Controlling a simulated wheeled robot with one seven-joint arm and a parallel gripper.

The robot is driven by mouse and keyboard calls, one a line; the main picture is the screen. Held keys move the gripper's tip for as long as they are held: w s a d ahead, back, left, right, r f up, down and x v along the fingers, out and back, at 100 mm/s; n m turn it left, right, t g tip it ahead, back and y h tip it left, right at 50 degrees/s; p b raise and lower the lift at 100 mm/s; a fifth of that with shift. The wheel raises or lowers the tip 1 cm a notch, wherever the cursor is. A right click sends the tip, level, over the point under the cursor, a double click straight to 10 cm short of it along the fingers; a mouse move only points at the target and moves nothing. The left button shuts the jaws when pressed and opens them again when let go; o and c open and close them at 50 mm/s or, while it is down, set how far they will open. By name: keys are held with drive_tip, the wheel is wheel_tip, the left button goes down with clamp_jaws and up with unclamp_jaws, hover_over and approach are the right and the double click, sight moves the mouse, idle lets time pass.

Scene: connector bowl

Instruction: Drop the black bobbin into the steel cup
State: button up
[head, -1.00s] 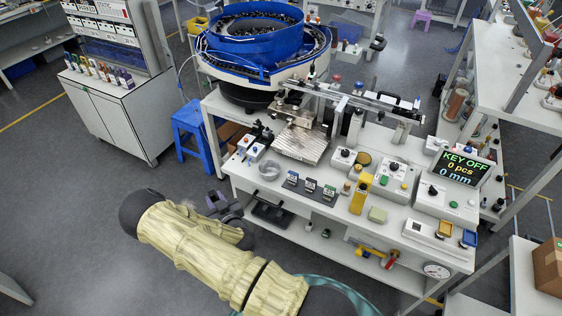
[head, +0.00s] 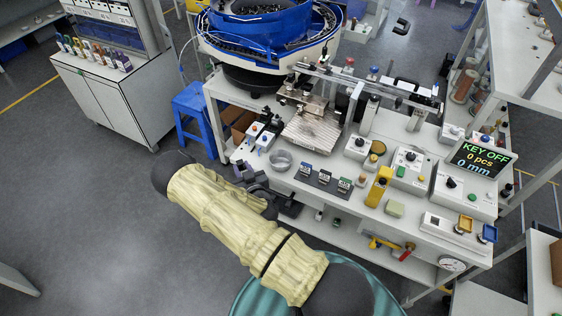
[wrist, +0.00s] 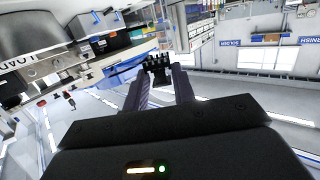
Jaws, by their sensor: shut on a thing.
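The steel cup (head: 281,160) is an open, round metal dish on the white bench, near its front left edge. My gripper (head: 245,172) is at that front left edge, left of and slightly below the cup in the head view, apart from it. In the wrist view my gripper (wrist: 158,80) has its two fingers closed on a small black piece, the black bobbin (wrist: 158,70), at the fingertips. The bobbin cannot be made out clearly in the head view. The cup is not recognisable in the wrist view.
Right of the cup stands a dark strip with several small labelled blocks (head: 325,180). Behind it are a metal plate fixture (head: 310,132) and a blue bowl feeder (head: 265,35). Left of the cup are small switch boxes (head: 256,137). A blue stool (head: 193,120) stands at the left.

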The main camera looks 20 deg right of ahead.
drive_tip(key=w+d+r+m+g+h+b, duration=0.1)
drive_tip(key=d+r+m+g+h+b, duration=0.2)
drive_tip(key=d+m+h+b, duration=0.2)
drive_tip(key=w+d+r+m+g+h+b, duration=0.1)
drive_tip(key=d+r+m+g+h+b, duration=0.2)
drive_tip(key=d, duration=0.7)
drive_tip(key=m+h+b, duration=0.2)
drive_tip(key=h, duration=0.2)
drive_tip(key=shift+w+d+r+h, duration=0.2)
drive_tip(key=shift+d+r+h, duration=0.05)
drive_tip(key=shift+d+h, duration=0.15)
drive_tip(key=shift+f+b, duration=0.15)
drive_tip(key=shift+b, duration=0.2)
drive_tip(key=shift+f+b, duration=1.9)
drive_tip(key=shift+f, duration=1)
drive_tip(key=o, duration=1)
